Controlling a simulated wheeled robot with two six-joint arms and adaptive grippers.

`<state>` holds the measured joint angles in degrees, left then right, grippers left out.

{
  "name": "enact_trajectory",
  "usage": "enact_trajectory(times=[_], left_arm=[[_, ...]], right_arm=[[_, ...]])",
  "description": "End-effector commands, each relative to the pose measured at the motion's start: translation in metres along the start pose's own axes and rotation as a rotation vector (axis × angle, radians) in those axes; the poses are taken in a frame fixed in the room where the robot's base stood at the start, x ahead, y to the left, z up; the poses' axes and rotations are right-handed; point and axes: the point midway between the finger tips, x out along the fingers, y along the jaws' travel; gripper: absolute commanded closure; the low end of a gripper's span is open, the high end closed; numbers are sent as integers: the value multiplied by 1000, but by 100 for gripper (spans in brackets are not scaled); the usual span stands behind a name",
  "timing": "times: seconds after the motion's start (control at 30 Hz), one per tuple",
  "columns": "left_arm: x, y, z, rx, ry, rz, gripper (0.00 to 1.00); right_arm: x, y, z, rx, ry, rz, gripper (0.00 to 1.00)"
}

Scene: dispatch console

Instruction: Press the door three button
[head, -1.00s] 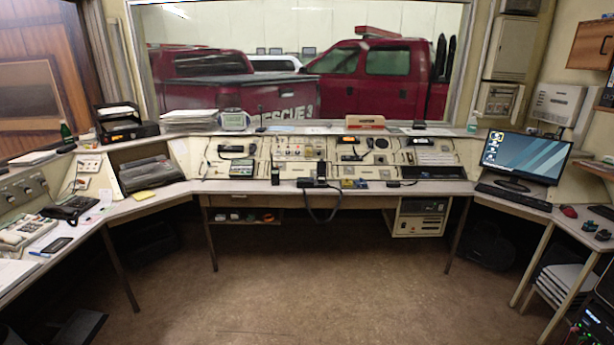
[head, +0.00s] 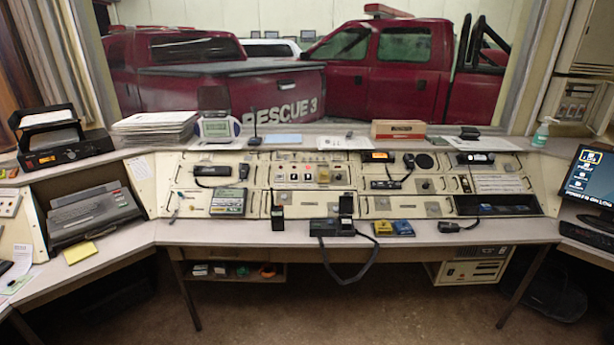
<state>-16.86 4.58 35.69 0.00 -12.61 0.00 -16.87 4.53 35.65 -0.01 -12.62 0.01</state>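The console (head: 160,190) runs across the middle of the head view, with a sloped face of cream panels. A panel with several small round buttons (head: 308,177), some red, sits near its centre. The labels are too small to read, so I cannot tell which one is the door three button. Neither of my grippers is in view.
The floor (head: 330,313) in front is open.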

Motion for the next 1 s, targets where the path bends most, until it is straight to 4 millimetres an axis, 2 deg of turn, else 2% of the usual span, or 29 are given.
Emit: enact_trajectory(times=[0.23, 0.4, 0.47, 0.7, 1.0], left_arm=[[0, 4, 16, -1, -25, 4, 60], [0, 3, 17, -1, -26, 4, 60], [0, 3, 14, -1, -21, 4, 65], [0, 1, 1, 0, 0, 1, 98], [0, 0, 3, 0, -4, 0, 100]], right_arm=[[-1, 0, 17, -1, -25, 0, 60], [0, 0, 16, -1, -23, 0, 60], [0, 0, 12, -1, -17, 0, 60], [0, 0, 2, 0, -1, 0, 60], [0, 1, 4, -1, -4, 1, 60]])
